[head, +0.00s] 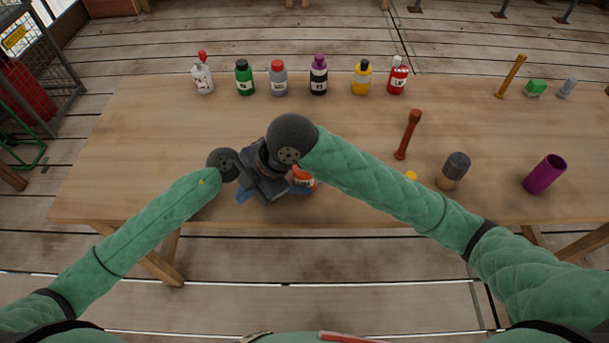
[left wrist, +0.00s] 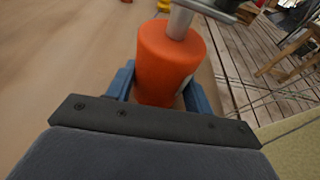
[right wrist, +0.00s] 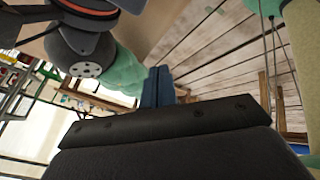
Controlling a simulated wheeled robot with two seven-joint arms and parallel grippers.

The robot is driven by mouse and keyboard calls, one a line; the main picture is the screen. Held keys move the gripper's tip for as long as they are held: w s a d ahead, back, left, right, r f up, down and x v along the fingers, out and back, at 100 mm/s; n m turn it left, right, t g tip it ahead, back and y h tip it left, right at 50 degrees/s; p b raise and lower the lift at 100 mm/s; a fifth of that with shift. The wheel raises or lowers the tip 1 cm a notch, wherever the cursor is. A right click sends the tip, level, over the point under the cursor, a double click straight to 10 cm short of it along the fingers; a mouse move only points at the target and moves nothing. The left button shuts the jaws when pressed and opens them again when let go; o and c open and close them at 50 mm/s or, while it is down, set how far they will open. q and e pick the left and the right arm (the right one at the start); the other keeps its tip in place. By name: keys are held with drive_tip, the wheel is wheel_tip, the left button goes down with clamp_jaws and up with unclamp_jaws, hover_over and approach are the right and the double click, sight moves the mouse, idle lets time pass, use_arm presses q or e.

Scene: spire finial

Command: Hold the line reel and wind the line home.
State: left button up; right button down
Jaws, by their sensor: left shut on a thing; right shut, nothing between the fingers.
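The line reel (head: 303,178) is orange with a pale label and sits near the table's front edge, partly hidden by my grippers. In the left wrist view the orange reel (left wrist: 170,60) stands between blue fingers, with a grey metal shaft and a crank-like arm on top. My left gripper (head: 299,190) is shut on it. My right gripper (head: 241,197) is shut and empty, just left of the reel and apart from it. Its blue fingers lie together in the right wrist view (right wrist: 158,86). I cannot make out the line itself.
Several bottles stand along the back of the wooden table (head: 150,130). A brown baton (head: 408,135), a grey-topped cylinder (head: 454,170) and a purple tube (head: 545,174) stand to the right. The table's left part is clear.

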wheel_tip(320, 180, up, 2)
drive_tip(key=w+d+n+h, duration=0.2)
drive_tip(key=n, duration=0.1)
wheel_tip(320, 180, up, 10)
drive_tip(key=f+n+h, duration=0.1)
drive_tip(key=n+h, duration=0.4)
drive_tip(key=n, duration=0.1)
hover_over(305, 176)
drive_tip(key=w+d, duration=0.2)
drive_tip(key=d, duration=0.1)
wheel_tip(305, 176, down, 6)
drive_tip(key=shift+s+t, duration=0.3)
drive_tip(key=shift+d+f, duration=0.1)
drive_tip(key=shift+f, duration=0.1)
idle(1.8)
drive_tip(key=shift+f, duration=1.15)
drive_tip(key=shift+f, duration=0.15)
drive_tip(key=shift+a, duration=0.25)
drive_tip(key=shift+s+a, duration=0.1)
drive_tip(key=shift+a, duration=0.25)
